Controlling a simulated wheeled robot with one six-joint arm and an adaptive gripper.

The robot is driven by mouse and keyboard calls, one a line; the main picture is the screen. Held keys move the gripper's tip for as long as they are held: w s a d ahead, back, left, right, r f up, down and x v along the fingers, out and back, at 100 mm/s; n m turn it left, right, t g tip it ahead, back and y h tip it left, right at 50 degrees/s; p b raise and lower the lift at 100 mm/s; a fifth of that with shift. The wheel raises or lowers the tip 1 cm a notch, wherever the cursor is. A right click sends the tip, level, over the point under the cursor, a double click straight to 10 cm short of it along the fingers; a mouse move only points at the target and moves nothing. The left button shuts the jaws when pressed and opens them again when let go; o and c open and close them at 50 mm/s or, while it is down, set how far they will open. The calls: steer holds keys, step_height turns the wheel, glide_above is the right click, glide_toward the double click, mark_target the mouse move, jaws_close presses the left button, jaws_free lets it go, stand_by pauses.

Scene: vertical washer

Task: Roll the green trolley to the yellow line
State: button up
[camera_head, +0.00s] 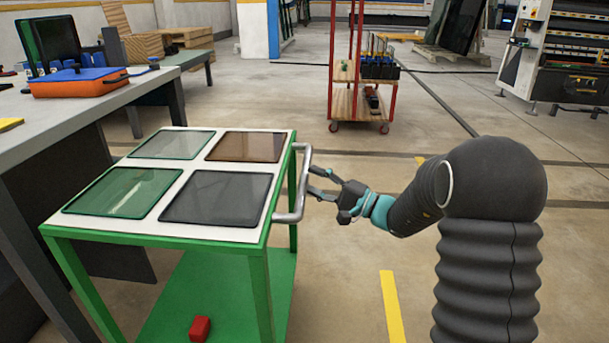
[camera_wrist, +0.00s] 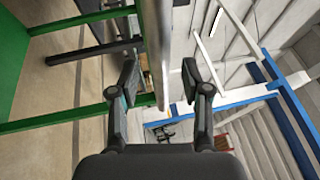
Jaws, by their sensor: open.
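The green trolley (camera_head: 257,237) stands at the left in the head view, with a white top carrying several glass panes in green, brown and grey. Its metal handle (camera_head: 302,185) is on its right side. My gripper (camera_head: 318,184) is open at the handle. In the wrist view, the handle (camera_wrist: 158,50) lies between the two open fingers (camera_wrist: 160,82), with gaps on both sides. The yellow line (camera_head: 392,306) is on the floor right of the trolley, near the bottom of the head view.
A grey workbench (camera_head: 90,100) stands left of the trolley, with an orange and blue case (camera_head: 78,82) on it. A red-framed cart (camera_head: 358,100) stands behind. A red block (camera_head: 200,328) lies on the trolley's lower shelf. Open floor lies between trolley and cart.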

mark_target(305, 176)
steer(key=shift+x, duration=1.6)
jaws_close()
